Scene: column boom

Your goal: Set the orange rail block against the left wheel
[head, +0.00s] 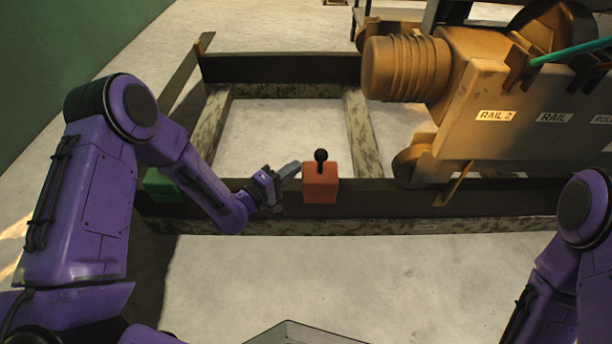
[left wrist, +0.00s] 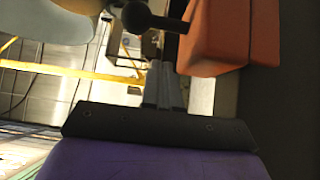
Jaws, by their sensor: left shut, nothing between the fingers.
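The orange rail block (head: 320,186), with a black ball knob on top, sits on the near dark rail (head: 365,196). The left wheel (head: 412,167), under the tan machine, stands on the same rail to the block's right. A gap of bare rail lies between block and wheel. My left gripper (head: 294,169) is shut and empty at the block's left side. In the left wrist view its fingers (left wrist: 163,80) lie together beside the orange block (left wrist: 222,35) and below the black knob (left wrist: 150,17). I cannot tell whether they touch the block. My right gripper is out of view.
A green block (head: 162,187) sits on the rail at far left, partly behind my left arm. The tan machine (head: 480,90) with labels RAIL 2 and RAIL fills the upper right. A brown bar (head: 453,184) slants beside the wheel.

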